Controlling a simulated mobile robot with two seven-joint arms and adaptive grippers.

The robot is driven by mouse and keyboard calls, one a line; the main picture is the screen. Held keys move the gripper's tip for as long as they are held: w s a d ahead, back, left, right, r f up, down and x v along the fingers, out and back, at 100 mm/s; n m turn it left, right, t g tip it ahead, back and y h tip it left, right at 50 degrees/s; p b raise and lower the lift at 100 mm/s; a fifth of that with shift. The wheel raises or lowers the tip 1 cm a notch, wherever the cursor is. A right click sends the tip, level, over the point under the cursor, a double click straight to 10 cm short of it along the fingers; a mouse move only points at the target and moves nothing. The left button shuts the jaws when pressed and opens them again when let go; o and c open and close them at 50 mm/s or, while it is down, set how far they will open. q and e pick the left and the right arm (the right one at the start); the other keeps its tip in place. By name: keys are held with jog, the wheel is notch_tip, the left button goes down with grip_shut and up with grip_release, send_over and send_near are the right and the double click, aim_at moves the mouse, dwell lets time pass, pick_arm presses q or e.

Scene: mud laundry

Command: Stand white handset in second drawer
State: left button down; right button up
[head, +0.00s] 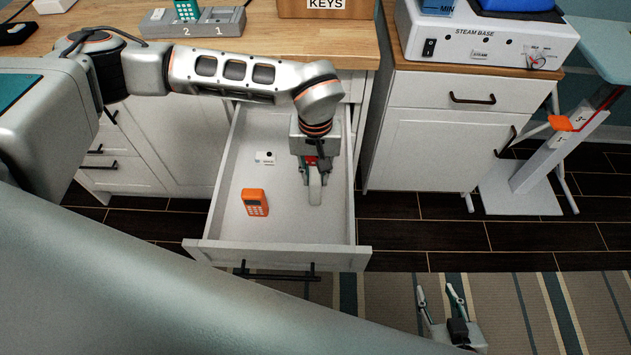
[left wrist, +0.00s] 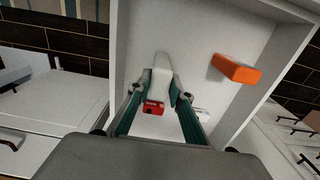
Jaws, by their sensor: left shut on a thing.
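The open drawer (head: 230,225) is pulled out below the wooden counter. My left gripper (head: 313,180) reaches down into its right half and is shut on the white handset (head: 315,190). In the left wrist view the white handset (left wrist: 160,72) shows between the fingertips (left wrist: 160,85), its long body pointing away from the gripper. I cannot tell whether it touches the drawer floor. An orange handset (head: 255,203) is in the drawer to the left; it also shows in the left wrist view (left wrist: 236,69). My right gripper (head: 440,297) is open and empty, low over the striped rug.
A small white box (head: 265,157) lies toward the drawer's back. A red item (left wrist: 153,107) shows close behind the white handset. A numbered grey dock (head: 190,24) with a teal handset stands on the counter. The drawer's middle floor is bare.

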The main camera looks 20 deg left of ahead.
pick_arm(q)
jog(key=shift+f, duration=1.7)
jog(key=shift+f, duration=0.1)
jog(key=c, duration=1.8)
grip_release()
notch_tip(320, 180, up, 11)
jog(key=shift+r+p, duration=0.2)
jog(key=shift+p, duration=0.2)
jog(key=shift+r, duration=0.4)
